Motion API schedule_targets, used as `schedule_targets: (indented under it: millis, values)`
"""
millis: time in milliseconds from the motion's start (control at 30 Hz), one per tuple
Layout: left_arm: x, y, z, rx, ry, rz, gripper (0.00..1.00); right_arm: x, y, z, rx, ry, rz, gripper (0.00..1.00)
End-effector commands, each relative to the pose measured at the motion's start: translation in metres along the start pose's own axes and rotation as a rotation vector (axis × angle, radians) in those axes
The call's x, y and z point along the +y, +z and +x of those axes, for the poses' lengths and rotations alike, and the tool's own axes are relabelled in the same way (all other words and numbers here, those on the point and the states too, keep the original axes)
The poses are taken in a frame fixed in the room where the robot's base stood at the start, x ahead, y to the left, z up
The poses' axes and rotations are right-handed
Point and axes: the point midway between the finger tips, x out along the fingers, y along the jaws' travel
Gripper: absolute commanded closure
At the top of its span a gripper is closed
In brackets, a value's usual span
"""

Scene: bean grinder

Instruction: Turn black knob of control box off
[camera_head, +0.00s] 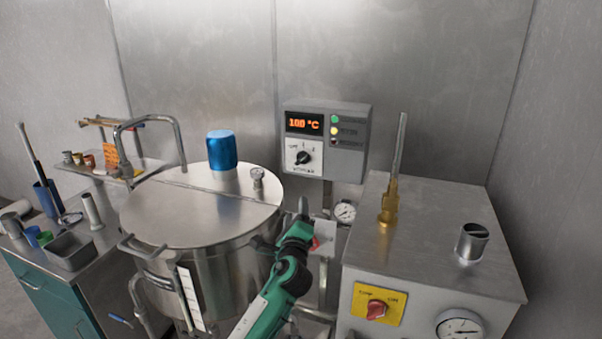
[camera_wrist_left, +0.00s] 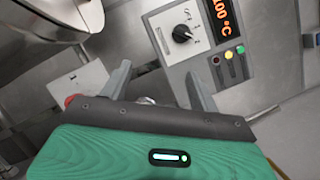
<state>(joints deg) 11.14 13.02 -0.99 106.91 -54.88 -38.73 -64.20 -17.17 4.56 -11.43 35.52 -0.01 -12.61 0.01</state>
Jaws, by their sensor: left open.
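The exact setting of the knob is too small to read. In the left wrist view, the knob (camera_wrist_left: 182,33) shows beyond and above the fingers, not touched. My left gripper (camera_head: 303,208) is open and empty, below the control box and in front of it. In the left wrist view its two fingers (camera_wrist_left: 160,82) are spread apart. My right gripper is not in view.
A large steel kettle (camera_head: 185,215) with a blue cylinder (camera_head: 222,150) on its lid stands to the left. A steel cabinet (camera_head: 450,215) with a brass fitting (camera_head: 389,205) and a red switch (camera_head: 376,309) stands to the right. A pressure gauge (camera_head: 345,212) is below the box.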

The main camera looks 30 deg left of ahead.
Motion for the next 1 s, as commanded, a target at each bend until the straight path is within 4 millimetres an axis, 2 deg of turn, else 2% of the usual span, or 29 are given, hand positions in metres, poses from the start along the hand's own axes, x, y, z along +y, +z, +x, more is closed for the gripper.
schedule_targets:
  millis: [67, 200, 367, 800, 1000]
  values:
    - [-0.017, 0.006, 0.017, -0.027, -0.056, 0.095, 0.38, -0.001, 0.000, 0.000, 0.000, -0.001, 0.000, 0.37]
    - [-0.030, 0.010, 0.029, -0.048, -0.098, 0.180, 0.38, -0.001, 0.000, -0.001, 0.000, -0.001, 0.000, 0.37]
    - [-0.034, 0.012, 0.044, -0.051, -0.102, 0.190, 0.38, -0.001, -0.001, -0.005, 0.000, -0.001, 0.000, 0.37]
    - [-0.042, 0.015, 0.126, -0.050, -0.099, 0.187, 0.38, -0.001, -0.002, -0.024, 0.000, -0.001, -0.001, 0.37]
    - [-0.043, 0.015, 0.153, -0.049, -0.100, 0.187, 0.38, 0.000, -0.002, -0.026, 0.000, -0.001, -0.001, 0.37]
